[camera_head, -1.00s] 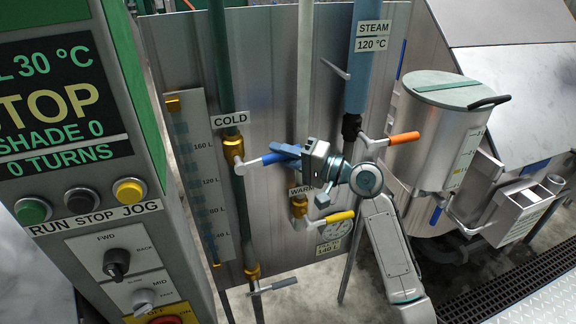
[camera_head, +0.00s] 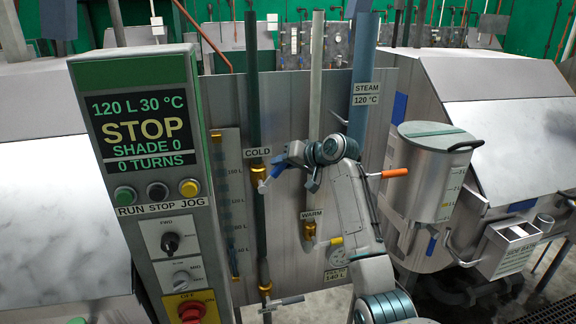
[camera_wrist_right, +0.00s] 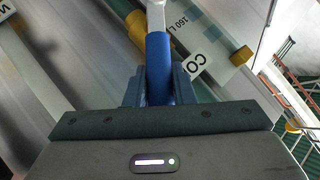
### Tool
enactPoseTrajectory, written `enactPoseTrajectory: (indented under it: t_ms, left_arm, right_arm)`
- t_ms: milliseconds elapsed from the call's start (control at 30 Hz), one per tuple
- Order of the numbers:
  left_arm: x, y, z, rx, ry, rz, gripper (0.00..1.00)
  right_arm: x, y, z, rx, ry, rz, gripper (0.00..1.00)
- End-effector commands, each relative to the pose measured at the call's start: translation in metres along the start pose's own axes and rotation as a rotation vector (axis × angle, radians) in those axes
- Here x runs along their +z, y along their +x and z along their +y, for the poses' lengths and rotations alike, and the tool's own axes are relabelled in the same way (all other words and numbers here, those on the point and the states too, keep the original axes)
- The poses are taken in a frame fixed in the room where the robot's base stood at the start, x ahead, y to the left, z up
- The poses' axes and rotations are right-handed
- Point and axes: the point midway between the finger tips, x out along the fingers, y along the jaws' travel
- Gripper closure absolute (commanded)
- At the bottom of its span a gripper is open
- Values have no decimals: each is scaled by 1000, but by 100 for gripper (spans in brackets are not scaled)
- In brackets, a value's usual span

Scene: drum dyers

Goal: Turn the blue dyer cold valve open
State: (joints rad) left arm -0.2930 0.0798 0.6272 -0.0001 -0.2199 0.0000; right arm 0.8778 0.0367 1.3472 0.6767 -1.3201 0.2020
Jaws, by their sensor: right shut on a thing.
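The cold valve is brass (camera_head: 258,170) on the dark green pipe below the COLD label (camera_head: 257,153). Its pale lever with a blue grip (camera_head: 276,171) slants up to the right from the pipe. My right gripper (camera_head: 281,164) is shut on the blue grip, partly hiding it. In the right wrist view, the blue grip (camera_wrist_right: 158,68) stands between the jaws (camera_wrist_right: 158,88), with the pale lever (camera_wrist_right: 156,17) beyond it and the brass fitting (camera_wrist_right: 135,28) beside it. My left gripper is not in view.
The control panel (camera_head: 150,120) at left reads STOP, 120 L, 30 °C.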

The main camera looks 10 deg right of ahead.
Motion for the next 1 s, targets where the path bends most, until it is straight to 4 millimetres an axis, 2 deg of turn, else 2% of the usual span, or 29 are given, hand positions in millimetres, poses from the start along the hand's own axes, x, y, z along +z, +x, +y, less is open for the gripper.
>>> enactPoseTrajectory:
  t_ms: [133, 400, 633, 667, 767, 1000]
  left_arm:
    - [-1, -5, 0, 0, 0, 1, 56]
    - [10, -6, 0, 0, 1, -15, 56]
    - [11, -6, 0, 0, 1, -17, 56]
    - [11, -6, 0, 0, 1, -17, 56]
    - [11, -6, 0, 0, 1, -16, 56]
    - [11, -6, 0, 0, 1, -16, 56]
  right_arm:
    - [-2, 0, -5, 23, -25, -6, 100]
    - [-2, 1, -6, 38, -39, -8, 100]
    - [-2, 1, -5, 37, -39, -8, 100]
    - [-2, 1, -5, 37, -39, -8, 76]
    - [-2, 1, -5, 38, -38, -8, 56]
    - [-1, 1, -5, 38, -37, -9, 56]
